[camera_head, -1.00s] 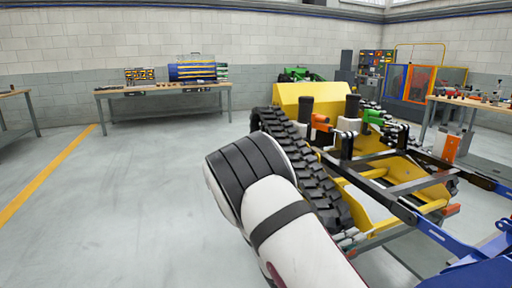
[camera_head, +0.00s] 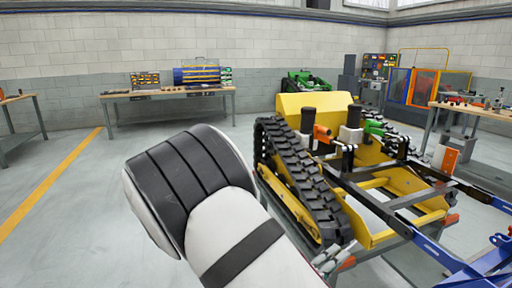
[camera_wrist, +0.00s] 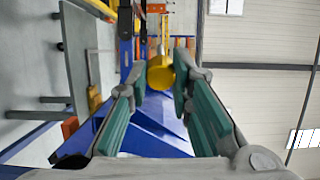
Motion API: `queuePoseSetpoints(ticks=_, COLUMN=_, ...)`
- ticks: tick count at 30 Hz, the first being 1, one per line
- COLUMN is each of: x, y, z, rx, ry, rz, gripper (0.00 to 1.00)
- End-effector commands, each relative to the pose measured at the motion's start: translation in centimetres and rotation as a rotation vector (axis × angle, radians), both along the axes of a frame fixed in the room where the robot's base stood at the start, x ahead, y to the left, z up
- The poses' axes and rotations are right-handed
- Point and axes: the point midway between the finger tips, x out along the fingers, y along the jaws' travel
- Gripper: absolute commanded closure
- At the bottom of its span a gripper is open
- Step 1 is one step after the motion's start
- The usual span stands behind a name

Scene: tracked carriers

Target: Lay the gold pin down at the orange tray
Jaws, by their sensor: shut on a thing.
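The gold pin (camera_wrist: 160,74) shows in the wrist view as a yellow cylinder with a round head facing me. My gripper (camera_wrist: 166,76) is shut on it, with the pin between the two fingertips. The pin is off the ground, with blue and yellow machine parts behind it. In the head view my arm covers the lower middle, and my gripper and the pin do not show. I cannot make out an orange tray for certain in either view.
A yellow tracked carrier (camera_head: 384,205) with black tracks stands right of my arm. Blue frame parts (camera_head: 470,262) lie at lower right. A workbench (camera_head: 165,95) stands at the back wall, another bench (camera_head: 478,109) at right.

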Motion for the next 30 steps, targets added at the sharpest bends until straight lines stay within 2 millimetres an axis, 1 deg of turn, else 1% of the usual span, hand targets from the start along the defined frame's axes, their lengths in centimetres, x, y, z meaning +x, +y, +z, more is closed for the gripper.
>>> queuePoseSetpoints(ticks=1, x=-0.2, y=0.0, z=1.4, rx=0.0, ry=-0.001, rz=-0.001, gripper=1.0)
queuePoseSetpoints(ticks=15, x=-0.6, y=-0.1, z=6.7, rx=-0.002, ry=0.0, rz=0.001, gripper=1.0)
queuePoseSetpoints(ticks=19, x=-0.8, y=-0.1, z=7.5, rx=-0.001, ry=0.0, rz=0.003, gripper=1.0)
queuePoseSetpoints(ticks=25, x=-0.9, y=-0.2, z=8.0, rx=-0.001, ry=0.002, rz=0.008, gripper=1.0)
queuePoseSetpoints(ticks=30, x=-0.7, y=-0.9, z=8.5, rx=-0.004, ry=0.005, rz=0.09, gripper=1.0)
